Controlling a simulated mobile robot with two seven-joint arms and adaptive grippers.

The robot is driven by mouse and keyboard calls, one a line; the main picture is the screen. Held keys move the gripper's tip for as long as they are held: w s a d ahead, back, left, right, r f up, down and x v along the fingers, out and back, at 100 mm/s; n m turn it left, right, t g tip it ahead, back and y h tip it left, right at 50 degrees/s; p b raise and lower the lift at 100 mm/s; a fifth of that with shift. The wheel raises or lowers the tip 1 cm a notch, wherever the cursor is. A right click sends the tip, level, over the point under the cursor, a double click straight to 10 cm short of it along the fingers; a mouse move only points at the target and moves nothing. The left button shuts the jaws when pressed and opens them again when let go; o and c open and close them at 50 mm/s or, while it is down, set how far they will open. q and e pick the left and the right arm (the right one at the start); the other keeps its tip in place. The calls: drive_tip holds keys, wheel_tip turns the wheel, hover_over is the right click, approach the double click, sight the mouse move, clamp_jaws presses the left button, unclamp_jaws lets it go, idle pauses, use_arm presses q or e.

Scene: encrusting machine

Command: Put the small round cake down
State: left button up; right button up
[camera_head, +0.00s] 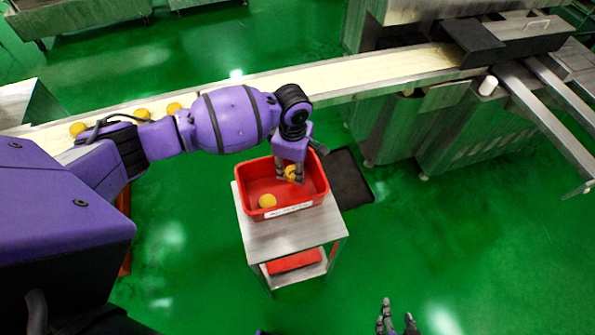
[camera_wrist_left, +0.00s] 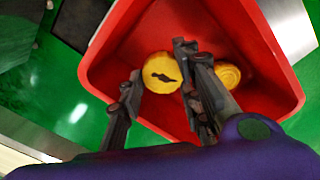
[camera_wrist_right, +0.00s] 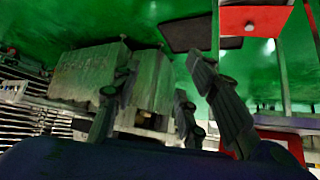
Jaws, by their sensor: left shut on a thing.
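A small round yellow cake (camera_head: 293,173) is between the fingers of my left gripper (camera_head: 290,178), inside the upper right part of the red bin (camera_head: 243,186). In the left wrist view this cake (camera_wrist_left: 160,75) has a dark mark on top, and my left gripper (camera_wrist_left: 157,65) is shut on it. The view does not show clearly whether it touches the bin floor. A second yellow cake (camera_head: 267,201) lies in the bin at the lower left; it shows partly behind a finger in the left wrist view (camera_wrist_left: 230,75). My right gripper (camera_head: 397,318) is open and empty at the bottom edge.
The bin stands on a metal cart (camera_head: 285,238). Several yellow cakes, one of them here (camera_head: 78,129), sit on the conveyor belt (camera_head: 350,74) behind my left arm. A dark tray (camera_head: 347,178) is right of the bin. Green floor is clear at right.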

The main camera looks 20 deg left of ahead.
sight(282, 186)
use_arm(q)
drive_tip(key=shift+w+d+f, duration=0.1)
drive_tip(key=shift+w+f, duration=0.05)
drive_tip(key=shift+w+d+f, duration=0.15)
drive_tip(key=shift+w+f, duration=0.05)
drive_tip(key=shift+f, duration=0.1)
wheel_tip(282, 186, down, 3)
drive_tip(key=shift+d+r+b, duration=0.1)
drive_tip(key=shift+r+b, duration=0.05)
drive_tip(key=shift+b, duration=0.25)
drive_tip(key=shift+w, duration=0.1)
drive_tip(key=shift+f, duration=0.3)
drive_tip(key=o, duration=0.8)
drive_tip(key=shift+o, duration=0.3)
